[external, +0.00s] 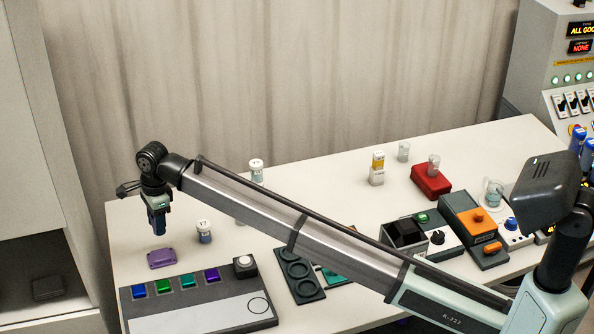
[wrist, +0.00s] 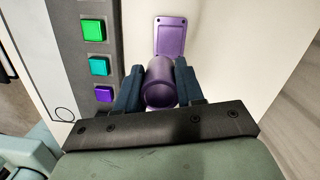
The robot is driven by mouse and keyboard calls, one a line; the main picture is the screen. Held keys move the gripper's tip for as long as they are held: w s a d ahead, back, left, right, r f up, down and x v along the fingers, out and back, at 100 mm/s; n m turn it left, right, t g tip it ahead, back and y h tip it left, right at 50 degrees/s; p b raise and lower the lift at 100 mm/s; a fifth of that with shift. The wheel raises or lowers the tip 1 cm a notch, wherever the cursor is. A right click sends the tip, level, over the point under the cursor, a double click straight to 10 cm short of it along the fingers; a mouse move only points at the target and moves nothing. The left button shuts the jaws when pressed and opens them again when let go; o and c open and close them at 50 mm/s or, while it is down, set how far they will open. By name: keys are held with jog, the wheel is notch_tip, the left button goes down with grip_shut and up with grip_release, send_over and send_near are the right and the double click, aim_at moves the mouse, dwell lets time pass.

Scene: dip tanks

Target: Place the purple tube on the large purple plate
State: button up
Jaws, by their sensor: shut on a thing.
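The purple tube (wrist: 160,88) is between the two fingers of my gripper (wrist: 160,85) in the wrist view, with its round open end toward the camera. My gripper is shut on it. In the external view my gripper (external: 157,222) points down above the table's left part, and the tube is mostly hidden by the fingers. The large purple plate (external: 161,258) lies flat on the table, below and close to the gripper. It also shows in the wrist view (wrist: 171,37), just beyond the tube. A gap shows between gripper and plate in the external view.
A grey panel (external: 215,312) with several coloured buttons lies in front of the plate. A labelled jar (external: 204,232) stands just right of the gripper. Another white-capped jar (external: 256,171) stands farther back. A dark tray with round wells (external: 299,287) lies right of the panel.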

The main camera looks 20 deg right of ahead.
jog(key=w+a, duration=0.1)
jog(key=a, duration=0.1)
send_near(158, 255)
jog(key=shift+m, duration=0.3)
jog(key=shift+s+a+f, duration=0.1)
jog(key=shift+a+f, duration=0.1)
jog(key=shift+f, duration=1.2)
jog(key=shift+s+a+f, duration=0.1)
jog(key=shift+a+f, duration=0.05)
jog(key=shift+f, duration=1.25)
jog(key=shift+f, duration=0.15)
jog(key=o, duration=1.1)
jog(key=shift+c, duration=0.2)
jog(key=r, duration=0.4)
jog(key=d+r, duration=0.1)
jog(key=r, duration=0.7)
jog(key=shift+w+d+r, duration=0.1)
jog(key=shift+w+d, duration=0.1)
jog(key=shift+d, duration=0.05)
